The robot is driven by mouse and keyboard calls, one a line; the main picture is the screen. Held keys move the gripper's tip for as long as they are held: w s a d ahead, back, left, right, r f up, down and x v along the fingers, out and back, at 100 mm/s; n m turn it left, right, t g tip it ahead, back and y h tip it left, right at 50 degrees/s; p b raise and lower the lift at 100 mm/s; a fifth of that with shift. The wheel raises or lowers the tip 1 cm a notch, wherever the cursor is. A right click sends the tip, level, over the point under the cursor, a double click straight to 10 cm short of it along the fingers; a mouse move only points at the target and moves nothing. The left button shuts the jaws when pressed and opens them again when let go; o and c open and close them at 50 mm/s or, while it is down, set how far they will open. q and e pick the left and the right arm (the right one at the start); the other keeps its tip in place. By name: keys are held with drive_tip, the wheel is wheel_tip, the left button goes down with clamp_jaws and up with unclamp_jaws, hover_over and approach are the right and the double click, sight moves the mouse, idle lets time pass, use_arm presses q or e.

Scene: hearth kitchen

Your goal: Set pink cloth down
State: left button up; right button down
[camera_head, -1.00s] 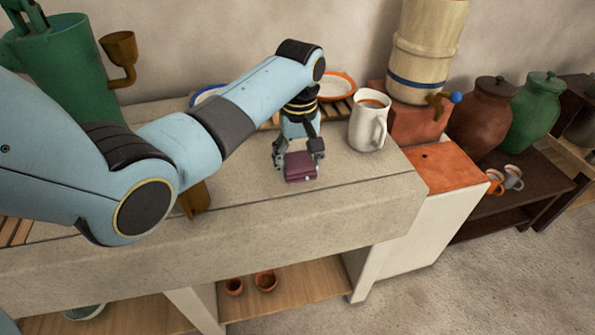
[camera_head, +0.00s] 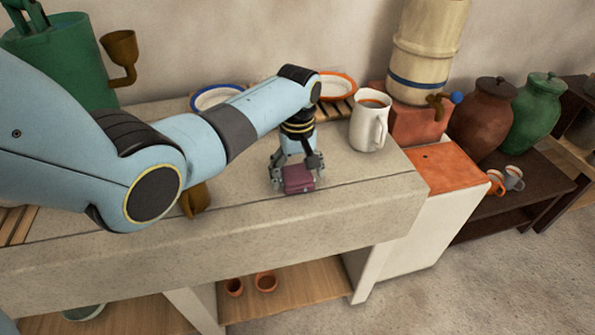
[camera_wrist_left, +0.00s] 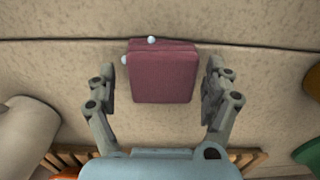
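The pink cloth (camera_head: 298,179), a folded dusky pink block, sits on the stone counter (camera_head: 370,204) near its front seam. In the left wrist view the fingers stand apart from the cloth, with a narrow gap on both sides, so the gripper is open. My right gripper is out of view.
A white pitcher (camera_head: 369,121) stands to the right of my left gripper. Blue-rimmed (camera_head: 217,97) and orange-rimmed (camera_head: 333,86) plates lie behind my arm. A brown wooden object (camera_head: 196,200) stands left on the counter.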

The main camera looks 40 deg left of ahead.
sight(298, 171)
use_arm(q)
drive_tip(key=shift+r, duration=0.2)
wheel_tip(298, 171, up, 12)
drive_tip(key=p, duration=0.1)
idle(0.4)
idle(0.4)
